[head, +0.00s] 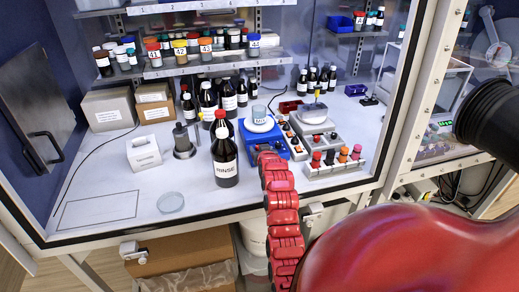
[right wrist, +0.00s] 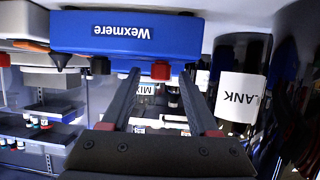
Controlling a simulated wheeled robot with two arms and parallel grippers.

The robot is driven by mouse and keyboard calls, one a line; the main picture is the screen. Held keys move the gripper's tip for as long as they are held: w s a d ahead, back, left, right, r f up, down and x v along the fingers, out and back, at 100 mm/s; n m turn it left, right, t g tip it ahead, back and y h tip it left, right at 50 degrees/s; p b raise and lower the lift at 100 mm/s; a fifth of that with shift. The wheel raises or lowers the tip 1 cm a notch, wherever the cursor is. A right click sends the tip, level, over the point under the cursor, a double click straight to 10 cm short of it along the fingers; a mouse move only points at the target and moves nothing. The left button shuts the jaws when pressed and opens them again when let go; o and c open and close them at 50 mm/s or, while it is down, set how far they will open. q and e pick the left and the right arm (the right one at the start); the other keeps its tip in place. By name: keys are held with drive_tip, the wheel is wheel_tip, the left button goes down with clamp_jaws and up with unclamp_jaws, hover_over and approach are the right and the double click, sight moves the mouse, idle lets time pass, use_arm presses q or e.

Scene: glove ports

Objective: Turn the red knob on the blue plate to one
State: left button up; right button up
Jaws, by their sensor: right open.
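The blue plate (head: 255,143) stands on the cabinet floor right of the large RINSE bottle, with a container labelled MIX (head: 260,116) on top. In the right wrist view, upside down, its blue front (right wrist: 205,32) reads Wexmere. The red knob (right wrist: 160,70) sticks out from that front, with a black knob (right wrist: 101,65) to its left. My right gripper (right wrist: 159,76) is open, its fingertips on either side of the red knob; I cannot tell whether they touch it. In the head view my red right arm hides the knob. No dial marks are readable. My left gripper is out of view.
The RINSE bottle (head: 224,158) stands close left of the plate. A grey device (head: 313,120) and a rack of coloured caps (head: 330,165) are close on the right. A glass dish (head: 171,202) lies front left.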

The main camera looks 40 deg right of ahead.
drive_tip(key=v, duration=1.6)
drive_tip(key=shift+s+a+b, duration=0.2)
drive_tip(key=shift+s+b, duration=0.1)
drive_tip(key=shift+b, duration=0.15)
